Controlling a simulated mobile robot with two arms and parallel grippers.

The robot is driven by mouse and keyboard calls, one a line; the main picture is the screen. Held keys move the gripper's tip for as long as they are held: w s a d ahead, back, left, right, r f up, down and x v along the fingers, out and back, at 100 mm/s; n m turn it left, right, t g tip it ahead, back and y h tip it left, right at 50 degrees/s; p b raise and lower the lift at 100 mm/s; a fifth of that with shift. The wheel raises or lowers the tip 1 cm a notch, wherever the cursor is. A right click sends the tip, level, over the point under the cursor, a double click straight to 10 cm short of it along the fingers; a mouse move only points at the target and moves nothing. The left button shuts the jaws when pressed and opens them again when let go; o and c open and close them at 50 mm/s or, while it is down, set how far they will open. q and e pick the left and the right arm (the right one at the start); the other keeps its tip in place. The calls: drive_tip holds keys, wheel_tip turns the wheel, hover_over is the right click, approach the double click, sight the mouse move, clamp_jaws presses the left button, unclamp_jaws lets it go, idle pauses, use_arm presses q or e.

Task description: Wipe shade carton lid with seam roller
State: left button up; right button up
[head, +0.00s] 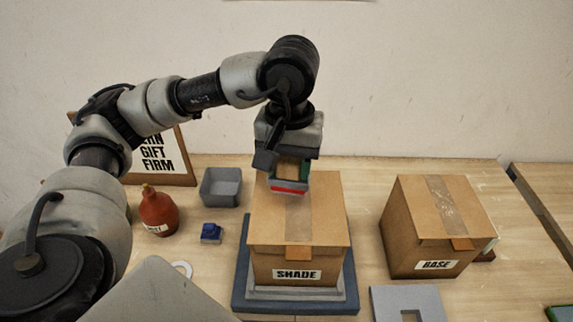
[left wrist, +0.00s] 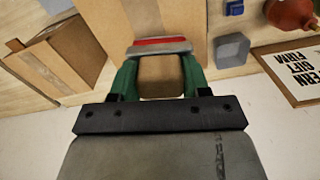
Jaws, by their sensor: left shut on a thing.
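The shade carton (head: 265,225) is a closed brown box with a tape strip along its lid and a SHADE label on its front. It stands on a grey and blue base in the middle of the table. My left gripper (head: 289,172) points down over the back of the lid, shut on the seam roller (head: 289,187), which has a tan block body and a grey head with a red stripe. The roller also shows in the left wrist view (left wrist: 161,75), between green fingers. I cannot tell whether it touches the lid. My right gripper is not in view.
The BASE carton (head: 400,235) stands to the right. Left of the shade carton are a grey bin (head: 221,188), a blue item (head: 211,233) and a red-brown bottle (head: 157,210). A framed sign (head: 180,162) stands behind. A grey slotted plate (head: 385,305) lies at the front.

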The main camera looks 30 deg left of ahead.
use_arm(q)
drive_tip(key=shift+a+r+p, duration=0.15)
drive_tip(key=shift+r+p, duration=0.5)
drive_tip(key=shift+r, duration=0.95)
drive_tip(key=shift+s, duration=0.1)
